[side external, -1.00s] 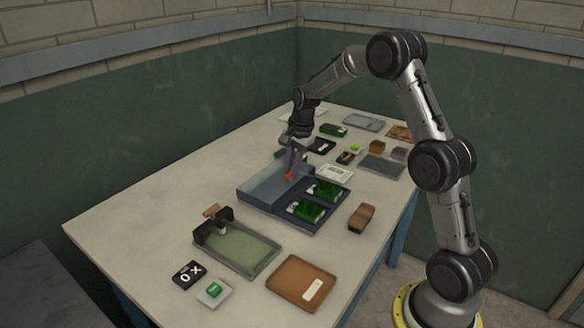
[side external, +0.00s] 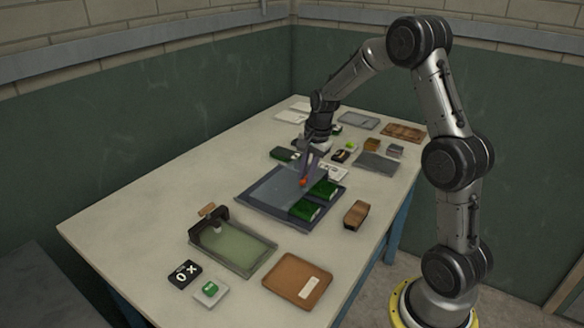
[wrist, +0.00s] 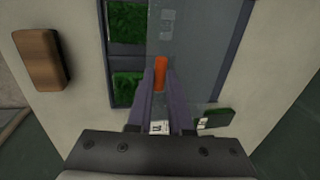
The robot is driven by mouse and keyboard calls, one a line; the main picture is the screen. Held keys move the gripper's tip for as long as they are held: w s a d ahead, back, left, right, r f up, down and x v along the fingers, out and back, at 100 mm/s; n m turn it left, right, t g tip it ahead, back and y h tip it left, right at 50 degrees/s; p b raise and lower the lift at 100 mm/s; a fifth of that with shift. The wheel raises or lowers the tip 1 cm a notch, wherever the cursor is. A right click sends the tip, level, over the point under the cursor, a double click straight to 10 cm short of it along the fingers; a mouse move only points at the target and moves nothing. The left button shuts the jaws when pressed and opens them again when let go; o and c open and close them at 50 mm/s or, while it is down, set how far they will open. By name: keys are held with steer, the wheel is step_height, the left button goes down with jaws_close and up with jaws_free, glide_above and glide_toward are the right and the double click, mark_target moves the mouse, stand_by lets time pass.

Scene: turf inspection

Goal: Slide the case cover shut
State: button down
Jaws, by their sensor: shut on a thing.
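The case (side external: 247,203) is a shallow dark blue-grey tray on the table. Its grey see-through cover (side external: 268,193) lies over the left part and over the near ends of two green turf pieces, (side external: 324,188) and (side external: 304,210). The rest of both pieces is uncovered on the right. An orange handle (wrist: 160,70) stands by the cover's leading edge. My gripper (side external: 304,180) is shut on the handle, pointing down; in the wrist view my fingers (wrist: 160,84) flank it. White labels show dimly through the cover in the wrist view.
A brown block (side external: 356,215) stands right of the case. A green-bedded tray (side external: 236,247) and a brown board (side external: 297,276) lie in front. A dark-green box (side external: 282,154) lies close behind the case, with several small items farther back. The table's left is clear.

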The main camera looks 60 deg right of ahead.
steer(key=s, duration=0.6)
steer(key=shift+s+r, duration=0.1)
steer(key=shift+s, duration=0.25)
steer(key=c, duration=0.8)
jaws_free()
steer(key=shift+c, duration=0.2)
steer(key=shift+r, duration=0.5)
step_height(320, 180, up, 12)
steer(key=s, duration=0.2)
steer(key=shift+s+r, duration=0.25)
steer(key=shift+s, duration=0.1)
